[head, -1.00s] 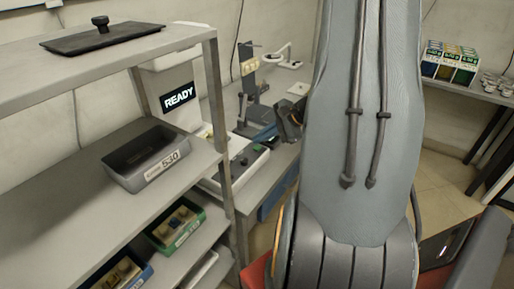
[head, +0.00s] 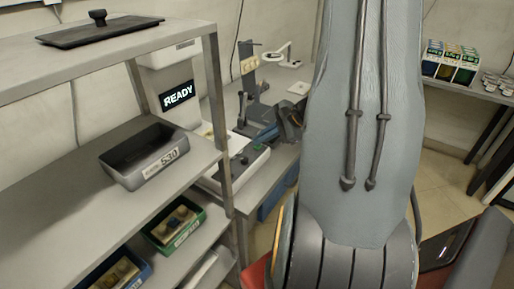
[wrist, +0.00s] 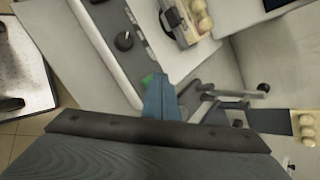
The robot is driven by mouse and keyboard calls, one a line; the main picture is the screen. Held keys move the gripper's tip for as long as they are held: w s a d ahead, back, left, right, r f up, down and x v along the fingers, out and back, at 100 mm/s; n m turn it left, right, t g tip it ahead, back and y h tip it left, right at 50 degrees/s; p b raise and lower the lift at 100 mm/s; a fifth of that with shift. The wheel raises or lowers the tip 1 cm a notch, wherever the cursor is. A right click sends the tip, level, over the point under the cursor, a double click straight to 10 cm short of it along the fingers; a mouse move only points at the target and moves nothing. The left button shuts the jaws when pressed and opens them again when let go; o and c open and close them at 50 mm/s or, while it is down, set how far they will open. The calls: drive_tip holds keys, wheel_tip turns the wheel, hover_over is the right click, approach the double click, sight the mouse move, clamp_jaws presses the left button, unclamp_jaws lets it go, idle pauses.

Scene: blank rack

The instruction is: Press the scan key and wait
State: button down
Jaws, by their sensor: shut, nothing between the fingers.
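The scanner's display (head: 178,96) reads READY in white letters on black. Its pale base (head: 250,163) has a grey front panel with a black knob (wrist: 124,41). A small green key (wrist: 148,79) shows on that panel in the wrist view, partly covered by my fingertips. I take it for the scan key; no label on it is readable. My gripper (wrist: 161,82) is shut and empty, with its blue-grey fingertips right beside the green key. I cannot tell whether they touch it. In the head view the wrist is partly hidden by my arm.
A grey shelf rack stands at the left with a dark bin (head: 145,155) marked 530, a green bin (head: 175,226) and a blue bin (head: 122,272). A black lid (head: 100,31) lies on top. Coloured boxes (head: 450,62) stand on the far right shelf.

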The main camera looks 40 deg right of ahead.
drive_tip(key=shift+f+b, duration=0.45)
drive_tip(key=shift+b, duration=0.05)
idle(0.8)
drive_tip(key=shift+r, duration=0.1)
drive_tip(key=shift+r+p, duration=0.55)
drive_tip(key=shift+r, duration=0.25)
drive_tip(key=shift+r, duration=0.1)
wheel_tip(320, 180, up, 5)
drive_tip(key=p, duration=0.3)
idle(0.9)
